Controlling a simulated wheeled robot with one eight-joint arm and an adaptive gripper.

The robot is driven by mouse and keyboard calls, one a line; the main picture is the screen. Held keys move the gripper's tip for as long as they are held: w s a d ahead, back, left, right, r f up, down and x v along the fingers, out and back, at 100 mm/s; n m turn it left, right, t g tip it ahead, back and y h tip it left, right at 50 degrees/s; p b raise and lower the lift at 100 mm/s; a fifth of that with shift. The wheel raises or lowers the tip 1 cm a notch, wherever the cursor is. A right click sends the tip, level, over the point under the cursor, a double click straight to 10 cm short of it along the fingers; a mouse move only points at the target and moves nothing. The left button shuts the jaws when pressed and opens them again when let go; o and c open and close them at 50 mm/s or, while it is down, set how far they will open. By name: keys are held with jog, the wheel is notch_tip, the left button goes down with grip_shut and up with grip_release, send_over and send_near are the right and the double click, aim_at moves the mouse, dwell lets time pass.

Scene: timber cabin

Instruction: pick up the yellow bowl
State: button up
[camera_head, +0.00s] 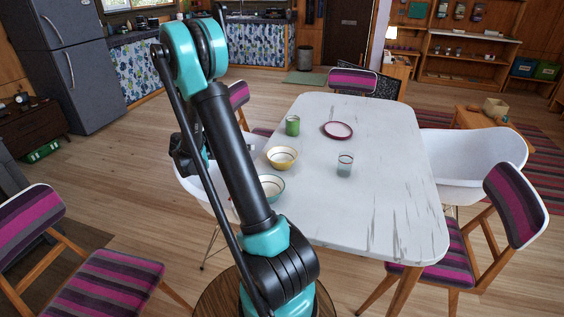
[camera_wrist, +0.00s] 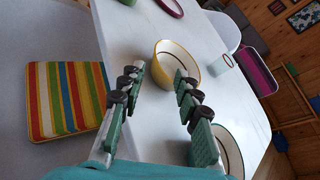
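The yellow bowl (camera_head: 282,158) stands upright on the white table (camera_head: 385,195), near its left edge in the head view. It has a pale inside with a dark ring. In the wrist view the yellow bowl (camera_wrist: 178,62) is ahead of my gripper (camera_wrist: 158,78), just beyond the fingertips. The two fingers are spread wide with nothing between them, so my gripper is open. The right finger overlaps the bowl's near edge in that picture; I cannot tell whether it touches. In the head view my gripper is mostly hidden behind my arm.
A teal-rimmed bowl (camera_head: 271,186) is close by, right of my gripper in the wrist view (camera_wrist: 228,150). A green cup (camera_head: 292,125), a red-rimmed plate (camera_head: 338,130) and a glass (camera_head: 345,165) share the table. Chairs surround it. The table's right half is clear.

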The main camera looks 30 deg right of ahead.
send_near(277, 150)
jog(key=shift+d, duration=1.1)
jog(key=shift+f+x, duration=0.15)
jog(key=shift+x, duration=1.25)
jog(key=shift+f+x, duration=0.15)
jog(key=shift+x, duration=1.25)
jog(key=shift+w+a, duration=0.1)
jog(key=shift+a, duration=0.05)
jog(key=shift+c, duration=0.6)
grip_shut()
